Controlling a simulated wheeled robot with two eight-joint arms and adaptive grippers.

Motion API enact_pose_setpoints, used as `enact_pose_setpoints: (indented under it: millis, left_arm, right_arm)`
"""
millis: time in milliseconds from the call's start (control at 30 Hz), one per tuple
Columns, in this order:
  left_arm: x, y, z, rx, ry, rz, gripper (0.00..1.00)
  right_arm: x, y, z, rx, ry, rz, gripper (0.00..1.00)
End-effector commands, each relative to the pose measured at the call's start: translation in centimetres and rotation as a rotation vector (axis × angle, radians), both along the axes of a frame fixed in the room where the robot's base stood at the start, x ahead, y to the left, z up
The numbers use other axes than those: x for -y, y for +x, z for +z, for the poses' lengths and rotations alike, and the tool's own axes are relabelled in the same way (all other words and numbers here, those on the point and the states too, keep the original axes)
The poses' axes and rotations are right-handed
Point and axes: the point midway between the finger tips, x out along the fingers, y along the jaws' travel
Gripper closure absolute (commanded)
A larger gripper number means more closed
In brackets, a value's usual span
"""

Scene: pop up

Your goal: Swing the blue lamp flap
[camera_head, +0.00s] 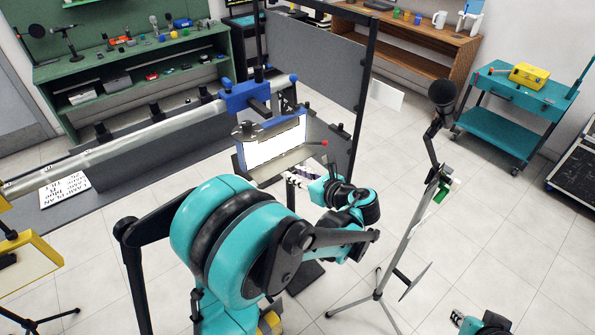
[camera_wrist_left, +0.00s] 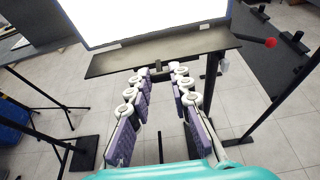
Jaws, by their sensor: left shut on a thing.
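The blue lamp (camera_head: 243,96) hangs on a silver pole, its bright white panel (camera_head: 275,146) facing me. The flap is a dark grey plate (camera_head: 280,164) along the panel's lower edge. It also shows in the left wrist view (camera_wrist_left: 120,62), with a red-knobbed rod (camera_wrist_left: 270,42) at its right end. My left gripper (camera_head: 293,179) is below the flap. In the left wrist view its fingertips (camera_wrist_left: 159,74) meet at the flap's near edge, around a small dark piece, shut on it. My right gripper (camera_head: 457,316) shows partly at the bottom right, away from the lamp; its jaws are unclear.
A tripod stand (camera_head: 395,240) with a black head stands right of the lamp. A teal cart (camera_head: 490,119) holds a yellow box. A dark upright frame (camera_head: 362,90) stands behind the lamp. A yellow-framed lamp (camera_head: 28,262) stands at left. Tiled floor is open at right.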

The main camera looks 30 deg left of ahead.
Motion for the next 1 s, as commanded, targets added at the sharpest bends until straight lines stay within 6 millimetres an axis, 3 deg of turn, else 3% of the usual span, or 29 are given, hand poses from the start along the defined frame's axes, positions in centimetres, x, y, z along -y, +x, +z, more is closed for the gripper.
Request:
enact_pose_setpoints:
  millis: [233,267,333,733,1000]
  left_arm:
    - [0.0,0.0,-0.1,0.0,0.001,0.0,1.0]
    - [0.0,0.0,-0.1,0.0,0.001,0.0,0.75]
    - [0.0,0.0,-0.1,0.0,0.001,0.0,0.59]
    - [0.7,-0.2,0.2,0.001,0.002,-0.002,0.59]
    - [5.3,-2.1,2.1,0.001,0.002,-0.005,0.59]
  right_arm:
    - [0.0,0.0,-0.1,0.0,0.0,0.0,0.77]
    - [0.0,0.0,-0.1,0.0,0.0,0.0,0.77]
    - [0.0,0.0,-0.1,0.0,0.0,0.0,0.77]
    - [0.0,0.0,-0.1,0.0,0.0,0.0,0.77]
    - [0.0,0.0,-0.1,0.0,0.0,0.0,0.77]
